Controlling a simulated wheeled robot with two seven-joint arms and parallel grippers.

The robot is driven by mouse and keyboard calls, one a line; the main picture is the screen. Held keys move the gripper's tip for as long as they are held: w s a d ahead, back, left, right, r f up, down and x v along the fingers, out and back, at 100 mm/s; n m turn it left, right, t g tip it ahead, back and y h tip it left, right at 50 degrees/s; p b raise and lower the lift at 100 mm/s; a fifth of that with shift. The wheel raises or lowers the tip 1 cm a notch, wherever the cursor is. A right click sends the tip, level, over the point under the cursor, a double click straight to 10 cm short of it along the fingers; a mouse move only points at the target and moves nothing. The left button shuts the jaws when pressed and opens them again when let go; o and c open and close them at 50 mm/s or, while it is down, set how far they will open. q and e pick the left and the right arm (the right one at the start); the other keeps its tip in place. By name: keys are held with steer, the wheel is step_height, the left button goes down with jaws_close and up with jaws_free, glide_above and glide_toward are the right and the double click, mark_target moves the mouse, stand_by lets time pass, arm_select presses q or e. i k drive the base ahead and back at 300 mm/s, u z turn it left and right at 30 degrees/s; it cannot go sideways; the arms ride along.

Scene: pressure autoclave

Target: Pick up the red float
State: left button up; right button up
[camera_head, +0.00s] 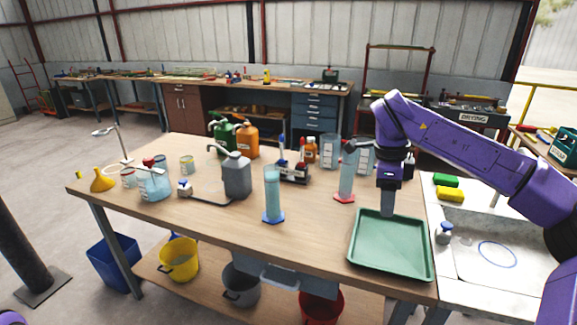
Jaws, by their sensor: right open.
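I cannot make out a red float for certain; several small red parts show on the wooden table (225,265). One is the red foot of a clear cylinder (346,178), just left of my right gripper. Another is the red top on a bluish beaker (154,184) at the left. My right gripper (387,208) points down over the far edge of the green tray (375,271). It is open, and I see nothing held in it. My left gripper is out of view.
A cylinder of blue liquid (272,192), a grey jug (237,177), an orange can (247,140) and a rack (293,173) stand on the table. A sink counter (455,285) adjoins at the right. The table's front middle is clear.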

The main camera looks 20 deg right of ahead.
mark_target(301, 164)
steer(key=z, duration=0.05)
steer(key=i, duration=1.75)
